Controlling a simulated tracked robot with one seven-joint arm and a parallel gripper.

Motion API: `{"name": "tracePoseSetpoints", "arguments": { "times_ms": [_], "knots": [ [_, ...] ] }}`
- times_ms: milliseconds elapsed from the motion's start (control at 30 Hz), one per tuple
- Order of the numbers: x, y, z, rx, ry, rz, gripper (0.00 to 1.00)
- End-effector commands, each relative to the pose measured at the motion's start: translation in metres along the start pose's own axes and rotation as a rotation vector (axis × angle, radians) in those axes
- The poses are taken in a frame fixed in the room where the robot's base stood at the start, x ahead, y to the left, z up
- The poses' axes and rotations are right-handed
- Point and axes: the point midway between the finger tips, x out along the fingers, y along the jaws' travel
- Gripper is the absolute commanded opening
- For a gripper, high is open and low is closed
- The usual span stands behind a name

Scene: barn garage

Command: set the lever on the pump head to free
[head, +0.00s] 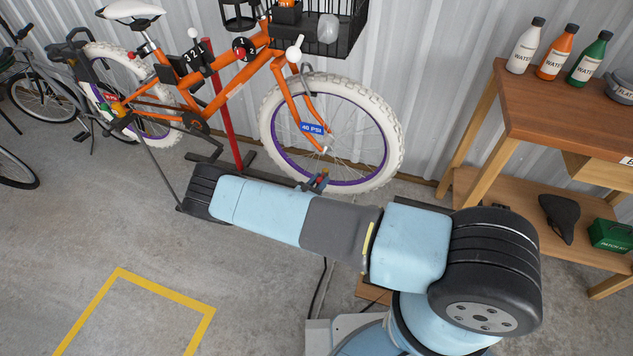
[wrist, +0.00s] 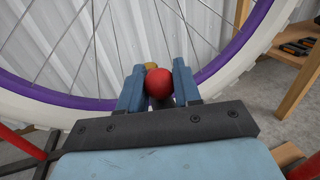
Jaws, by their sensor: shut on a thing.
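My gripper (wrist: 158,88) has its two blue fingers closed on a red ball knob (wrist: 159,83), which looks like the end of the pump-head lever. A small brass-coloured part (wrist: 151,65) shows just behind the knob. The rest of the lever and the pump head are hidden by the fingers, so I cannot tell the lever's setting. In the head view my gripper (head: 319,182) is at the bottom of the orange bike's front wheel (head: 392,150), with a bit of red at its tips.
The orange bike (head: 225,90) stands by a red post (head: 222,110). A blue "40 PSI" tag (head: 312,128) is on the front wheel. A wooden bench (head: 560,110) with bottles is at the right. A dark hose (head: 320,285) lies on the floor. Open floor is at front left.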

Motion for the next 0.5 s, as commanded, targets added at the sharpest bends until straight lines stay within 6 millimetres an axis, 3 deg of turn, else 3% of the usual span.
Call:
{"name": "tracePoseSetpoints", "arguments": {
  "times_ms": [100,133,500],
  "knots": [
    [0.000,0.000,0.000,0.000,0.000,0.000,0.02],
    [-0.010,0.013,0.001,0.003,0.000,0.003,0.03],
    [0.001,0.001,0.005,-0.023,0.086,0.001,0.02]
  ]
}}
